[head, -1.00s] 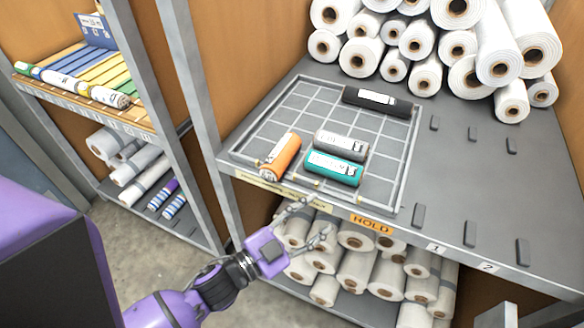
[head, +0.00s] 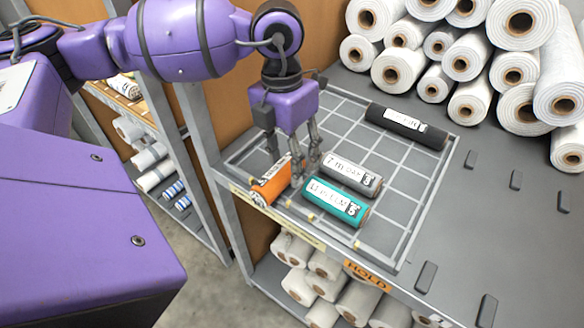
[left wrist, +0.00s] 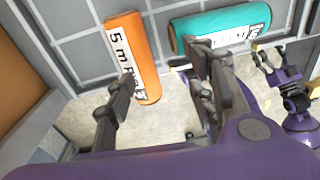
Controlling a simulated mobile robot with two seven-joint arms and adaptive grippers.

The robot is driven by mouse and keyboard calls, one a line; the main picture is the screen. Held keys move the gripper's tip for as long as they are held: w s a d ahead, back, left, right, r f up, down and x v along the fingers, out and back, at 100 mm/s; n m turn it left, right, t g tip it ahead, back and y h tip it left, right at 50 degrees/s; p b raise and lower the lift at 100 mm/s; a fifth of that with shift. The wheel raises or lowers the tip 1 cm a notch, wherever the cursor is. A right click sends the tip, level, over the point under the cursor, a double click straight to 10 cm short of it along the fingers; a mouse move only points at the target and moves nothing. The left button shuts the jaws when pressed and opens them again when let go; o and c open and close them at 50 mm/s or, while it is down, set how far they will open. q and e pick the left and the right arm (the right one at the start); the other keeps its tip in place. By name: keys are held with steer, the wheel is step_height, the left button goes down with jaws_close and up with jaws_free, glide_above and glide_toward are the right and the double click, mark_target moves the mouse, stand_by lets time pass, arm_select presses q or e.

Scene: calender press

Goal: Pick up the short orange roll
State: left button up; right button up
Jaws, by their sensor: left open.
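The short orange roll (head: 270,184), with a white label reading "5 m", lies at the near left of the gridded tray (head: 408,240). My left gripper (head: 284,172) is open, pointing down over the tray at the orange roll. In the left wrist view the orange roll (left wrist: 135,55) shows between the two spread fingers (left wrist: 160,95), with no grip on it; whether a finger touches it I cannot tell. In that view my right gripper (left wrist: 270,52) shows small at the right, fingers apart and empty.
A teal roll (head: 330,211) and a grey roll (head: 365,182) lie close to the right of the orange roll. A black roll (head: 405,124) lies at the tray's back. White rolls (head: 470,55) are stacked behind. A shelf post (head: 205,90) stands left.

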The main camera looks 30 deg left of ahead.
mark_target(278, 170)
arm_select(q)
steer(key=shift+w+a+r+t+y, duration=0.2)
steer(key=shift+w+a+r, duration=0.1)
steer(key=shift+a, duration=0.2)
steer(key=shift+w+a+r+t+y, duration=0.15)
steer(key=shift+a+r+y, duration=0.1)
steer(key=shift+a, duration=0.5)
steer(key=f, duration=0.5)
steer(key=f+p, duration=0.1)
steer(key=f, duration=0.1)
steer(key=shift+s+a+f, duration=0.15)
steer(key=shift+s+a, duration=0.05)
steer(key=shift+s, duration=0.1)
steer(key=c, duration=0.9)
steer(key=shift+c, duration=0.2)
